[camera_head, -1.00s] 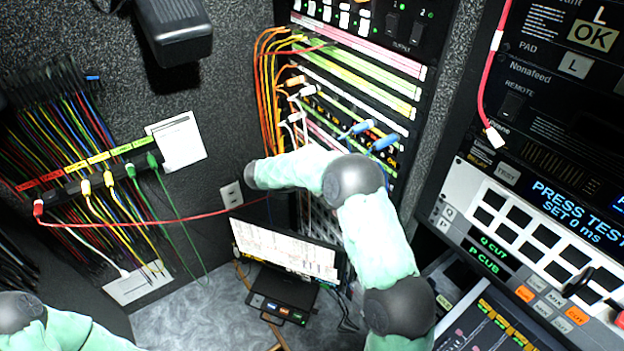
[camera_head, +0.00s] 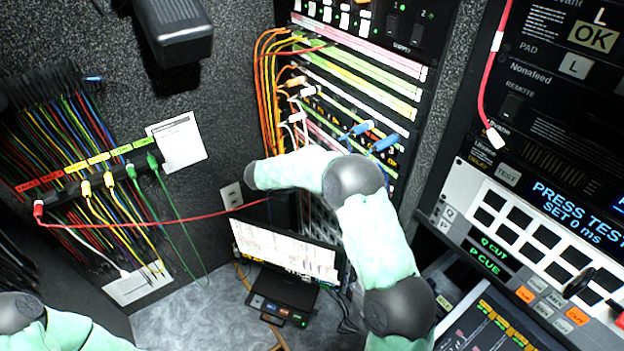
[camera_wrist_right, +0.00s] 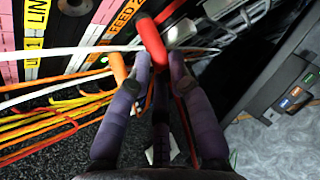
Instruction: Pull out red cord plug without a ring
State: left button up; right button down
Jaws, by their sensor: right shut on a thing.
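In the right wrist view my right gripper (camera_wrist_right: 158,64) is shut on a red plug (camera_wrist_right: 150,38). The plug leans up and left between the fingertips, and no ring shows on its visible part. An orange plug (camera_wrist_right: 118,68) sits just left of the left finger. In the head view my right arm hides its own gripper. A red cord (camera_head: 150,220) runs from a red plug (camera_head: 39,209) in the left strip towards the rack, with its right end by my right arm. My left gripper is out of the picture; only part of that arm shows.
White and yellow cords (camera_wrist_right: 50,120) hang close to the left of my right gripper. A control panel fills the right side.

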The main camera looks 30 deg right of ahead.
jog(key=shift+s+a, duration=0.15)
jog(key=shift+a, duration=0.65)
jog(key=shift+s+a, duration=0.1)
jog(key=shift+a, duration=0.65)
dwell(1.3)
jog(key=shift+s+a+b, duration=0.15)
jog(key=shift+a+b, duration=0.15)
jog(key=shift+a, duration=0.55)
jog(key=shift+s+a+b, duration=0.1)
jog(key=shift+a+b, duration=0.15)
jog(key=shift+a, duration=0.55)
jog(key=shift+a, duration=0.1)
jog(key=shift+s+a, duration=0.15)
jog(key=shift+a, duration=0.55)
jog(key=shift+s+a, duration=0.1)
jog(key=shift+a, duration=0.55)
jog(key=shift+a, duration=0.1)
